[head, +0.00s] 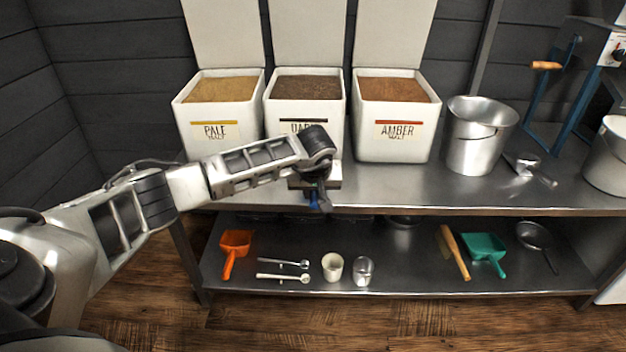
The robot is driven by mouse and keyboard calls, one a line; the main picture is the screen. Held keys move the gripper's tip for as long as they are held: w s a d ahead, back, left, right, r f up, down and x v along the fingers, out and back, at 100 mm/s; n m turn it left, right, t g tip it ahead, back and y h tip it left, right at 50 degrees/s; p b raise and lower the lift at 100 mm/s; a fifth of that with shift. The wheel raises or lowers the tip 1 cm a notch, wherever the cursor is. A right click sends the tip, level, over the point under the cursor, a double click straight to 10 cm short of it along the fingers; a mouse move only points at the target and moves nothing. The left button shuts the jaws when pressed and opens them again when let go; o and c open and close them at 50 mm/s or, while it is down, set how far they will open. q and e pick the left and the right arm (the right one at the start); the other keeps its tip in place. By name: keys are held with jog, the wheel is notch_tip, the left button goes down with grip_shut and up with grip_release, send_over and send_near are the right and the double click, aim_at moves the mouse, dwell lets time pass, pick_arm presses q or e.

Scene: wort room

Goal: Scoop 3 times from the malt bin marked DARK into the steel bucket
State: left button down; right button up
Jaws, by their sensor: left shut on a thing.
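The DARK malt bin (276,118) is the middle of three white bins on the steel bench, lid up, full of dark brown malt (306,88). My left arm partly covers its label. The steel bucket (478,150) stands upright on the bench to the right of the bins; its visible inside looks empty. My left gripper (317,196) is at the bench's front edge, below and in front of the DARK bin. It is shut on a blue thing (313,201), mostly hidden, so I cannot tell its shape. My right gripper is out of view.
The PALE bin (207,130) and AMBER bin (392,145) flank the DARK bin. A metal scoop (528,166) lies right of the bucket, near a blue-framed machine (568,115) and a pale pot (608,165).

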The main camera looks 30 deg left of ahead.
pick_arm(q)
jog(key=shift+r+p, duration=2.3)
jog(key=shift+r, duration=0.7)
